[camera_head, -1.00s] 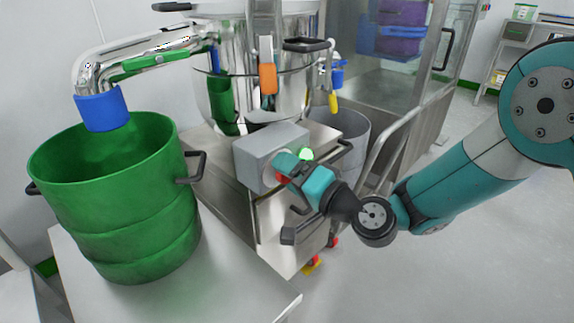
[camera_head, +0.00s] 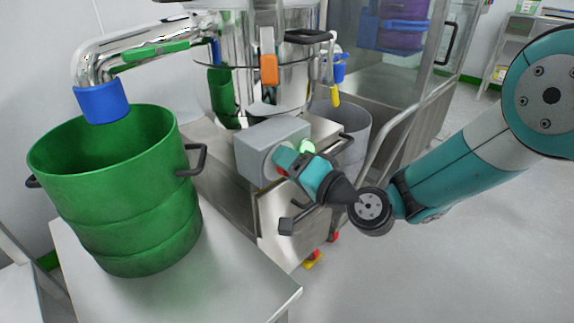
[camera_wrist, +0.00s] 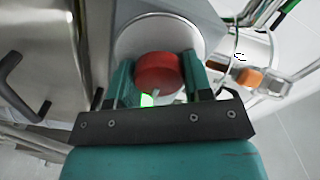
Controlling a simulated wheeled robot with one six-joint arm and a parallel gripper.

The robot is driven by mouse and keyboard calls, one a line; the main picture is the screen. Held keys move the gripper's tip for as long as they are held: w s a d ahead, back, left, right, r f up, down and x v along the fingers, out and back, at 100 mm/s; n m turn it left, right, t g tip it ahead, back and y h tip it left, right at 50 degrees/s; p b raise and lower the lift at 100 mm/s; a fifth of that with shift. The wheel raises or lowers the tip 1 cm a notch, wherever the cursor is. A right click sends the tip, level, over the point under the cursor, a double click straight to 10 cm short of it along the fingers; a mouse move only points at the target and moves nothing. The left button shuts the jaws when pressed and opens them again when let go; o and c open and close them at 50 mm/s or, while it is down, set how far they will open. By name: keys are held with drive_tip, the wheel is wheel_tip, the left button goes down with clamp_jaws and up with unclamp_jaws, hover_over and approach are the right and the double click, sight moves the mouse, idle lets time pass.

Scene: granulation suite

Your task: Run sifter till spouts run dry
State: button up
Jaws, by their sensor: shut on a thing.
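The steel sifter (camera_head: 270,80) stands on a steel cart, with a grey control box (camera_head: 268,143) on its near side. My gripper (camera_head: 279,160) is at the box's face. In the wrist view my gripper (camera_wrist: 158,88) has its fingers on both sides of a red knob (camera_wrist: 160,70) on a round pale plate, shut on it. A green light (camera_head: 306,146) glows beside my gripper. A polished spout (camera_head: 92,66) with a blue sleeve (camera_head: 102,102) ends above the open green drum (camera_head: 120,225). No stream of material is visible below the sleeve; the drum's bottom is hidden.
The drum stands on a steel table (camera_head: 230,270). A grey bin (camera_head: 350,125) stands behind the cart, partly hidden. A bent steel rail (camera_head: 385,140) runs behind my arm. Open floor lies at the right.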

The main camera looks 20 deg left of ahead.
drive_tip(key=n+b, duration=0.3)
drive_tip(key=b, duration=0.1)
drive_tip(key=shift+f+n, duration=0.35)
drive_tip(key=shift+n, duration=0.05)
drive_tip(key=n+b, duration=0.5)
drive_tip(key=b, duration=0.1)
drive_tip(key=shift+b, duration=0.4)
drive_tip(key=n+b, duration=0.5)
drive_tip(key=b, duration=0.1)
drive_tip(key=shift+s+n, duration=0.1)
drive_tip(key=shift+n, duration=0.2)
drive_tip(key=n+b, duration=0.2)
drive_tip(key=b, duration=0.1)
drive_tip(key=shift+r+n, duration=0.1)
drive_tip(key=shift+n, duration=0.3)
drive_tip(key=shift+r, duration=0.1)
drive_tip(key=o, duration=0.9)
drive_tip(key=shift+d, duration=0.1)
drive_tip(key=shift+c, duration=0.2)
drive_tip(key=shift+o, duration=0.3)
drive_tip(key=shift+r, duration=0.1)
